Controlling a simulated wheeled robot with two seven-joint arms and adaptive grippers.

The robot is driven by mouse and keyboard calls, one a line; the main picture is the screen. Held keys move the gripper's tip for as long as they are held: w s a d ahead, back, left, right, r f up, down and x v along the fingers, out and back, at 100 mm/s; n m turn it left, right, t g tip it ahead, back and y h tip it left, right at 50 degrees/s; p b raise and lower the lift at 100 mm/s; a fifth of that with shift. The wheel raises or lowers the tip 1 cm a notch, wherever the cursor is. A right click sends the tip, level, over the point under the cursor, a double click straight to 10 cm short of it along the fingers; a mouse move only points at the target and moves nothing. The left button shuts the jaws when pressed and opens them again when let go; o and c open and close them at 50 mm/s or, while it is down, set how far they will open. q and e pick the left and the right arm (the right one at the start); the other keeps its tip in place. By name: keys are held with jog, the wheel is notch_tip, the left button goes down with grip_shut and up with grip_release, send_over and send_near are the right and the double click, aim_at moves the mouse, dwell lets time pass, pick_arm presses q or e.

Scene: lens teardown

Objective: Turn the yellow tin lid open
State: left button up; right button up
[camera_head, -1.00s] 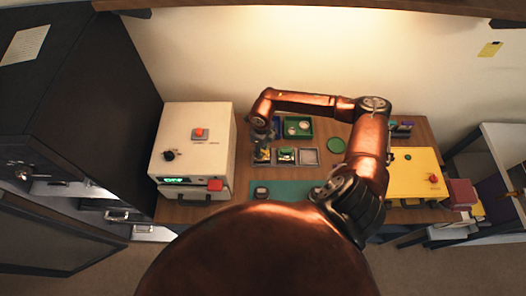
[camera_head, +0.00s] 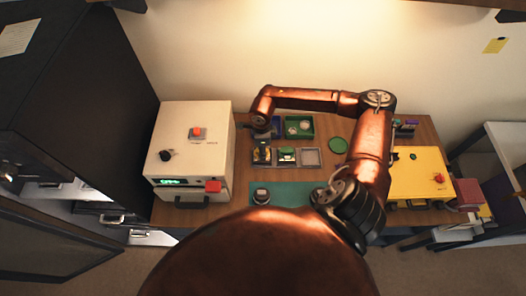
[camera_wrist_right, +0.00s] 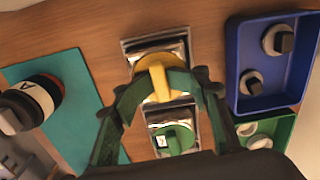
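The yellow tin lid (camera_wrist_right: 152,64) with its raised yellow bar sits on a square tin in the right wrist view. In the head view the yellow tin lid (camera_head: 262,152) is small, in the left compartment of a grey tray. My right gripper (camera_wrist_right: 160,84) is over it, its green fingers closed in on both sides of the bar and seeming to touch it. In the head view the right gripper (camera_head: 261,132) is small and partly hidden by its own arm. My left gripper is not in view.
A green-lidded tin (camera_wrist_right: 175,138) stands beside the yellow one; the right tray compartment (camera_head: 310,157) is empty. A blue bin (camera_wrist_right: 239,68) and green bin (camera_head: 300,127) hold round parts. A teal mat (camera_head: 290,187), white machine (camera_head: 190,150) and yellow box (camera_head: 420,180) surround them.

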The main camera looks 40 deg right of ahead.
jog(key=shift+s, duration=0.1)
jog(key=shift+r+p, duration=1.85)
jog(key=shift+r, duration=2.2)
notch_tip(320, 180, up, 6)
jog(key=p, duration=0.2)
jog(key=shift+p, duration=0.4)
